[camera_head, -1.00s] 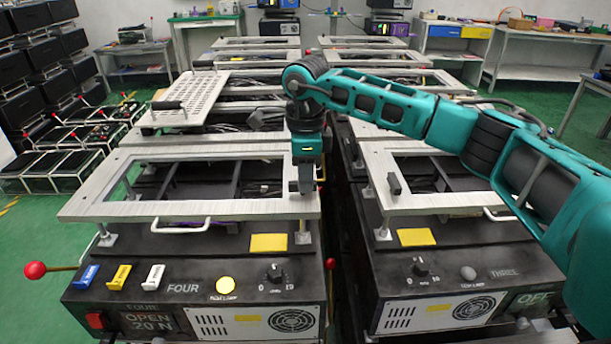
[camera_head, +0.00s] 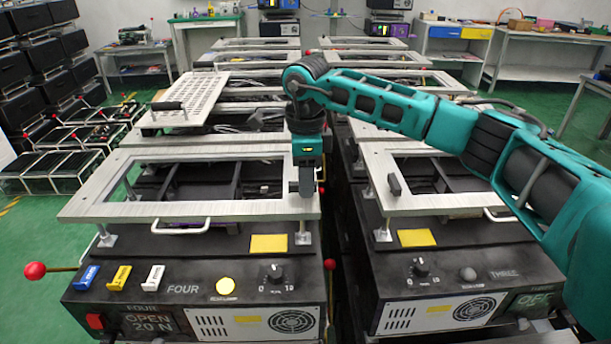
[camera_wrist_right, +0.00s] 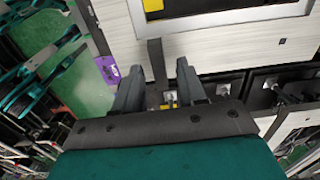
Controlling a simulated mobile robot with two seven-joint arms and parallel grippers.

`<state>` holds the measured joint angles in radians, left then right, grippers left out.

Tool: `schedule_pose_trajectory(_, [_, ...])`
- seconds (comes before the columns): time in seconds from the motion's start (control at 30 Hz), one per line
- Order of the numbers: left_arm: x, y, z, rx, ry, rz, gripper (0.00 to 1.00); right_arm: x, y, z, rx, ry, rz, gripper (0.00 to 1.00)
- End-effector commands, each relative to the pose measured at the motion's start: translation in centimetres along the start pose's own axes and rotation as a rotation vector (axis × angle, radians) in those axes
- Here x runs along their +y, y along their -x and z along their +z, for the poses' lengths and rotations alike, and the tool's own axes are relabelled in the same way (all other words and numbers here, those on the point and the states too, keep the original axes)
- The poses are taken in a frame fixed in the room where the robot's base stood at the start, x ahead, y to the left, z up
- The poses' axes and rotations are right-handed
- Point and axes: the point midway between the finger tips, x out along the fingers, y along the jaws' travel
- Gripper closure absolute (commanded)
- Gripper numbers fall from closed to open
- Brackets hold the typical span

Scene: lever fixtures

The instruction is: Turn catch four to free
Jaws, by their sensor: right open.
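Fixture four, a dark box with a pale metal frame (camera_head: 190,210) on top, stands front left in the head view; its panel (camera_head: 183,289) reads FOUR and its display (camera_head: 151,322) reads OPEN 20 N. My right gripper (camera_head: 306,188) points down at the frame's right end. In the wrist view my right gripper (camera_wrist_right: 160,88) is open, its two dark fingers apart. A dark upright bar, apparently catch four (camera_wrist_right: 156,62), shows between them at the frame's edge; I cannot tell whether they touch it. The gripper hides it in the head view. My left gripper is out of view.
Fixture three (camera_head: 440,290) stands to the right across a narrow gap, with a dark catch (camera_head: 394,184) at its frame's left end. A red ball lever (camera_head: 35,270) sticks out left of fixture four. More fixtures stand behind. Green floor (camera_head: 40,225) is clear at left.

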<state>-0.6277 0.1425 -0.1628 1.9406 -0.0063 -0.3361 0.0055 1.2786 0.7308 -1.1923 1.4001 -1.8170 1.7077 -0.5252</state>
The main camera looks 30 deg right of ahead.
Motion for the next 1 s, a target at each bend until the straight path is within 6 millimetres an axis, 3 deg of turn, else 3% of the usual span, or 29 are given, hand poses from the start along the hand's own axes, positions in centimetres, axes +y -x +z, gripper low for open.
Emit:
schedule_pose_trajectory(0.17, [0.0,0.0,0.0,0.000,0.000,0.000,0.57,-0.1,1.8,0.1,-0.003,0.000,-0.003,0.60])
schedule_pose_trajectory(0.6, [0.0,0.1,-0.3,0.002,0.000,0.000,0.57,0.0,10.9,0.1,-0.002,0.001,-0.003,0.60])
schedule_pose_trajectory(0.8, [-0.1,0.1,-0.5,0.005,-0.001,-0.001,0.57,0.0,12.7,0.0,-0.002,0.000,-0.001,0.60])
schedule_pose_trajectory(1.0, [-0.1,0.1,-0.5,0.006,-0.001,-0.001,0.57,0.0,12.9,0.0,-0.001,0.001,0.000,0.60])
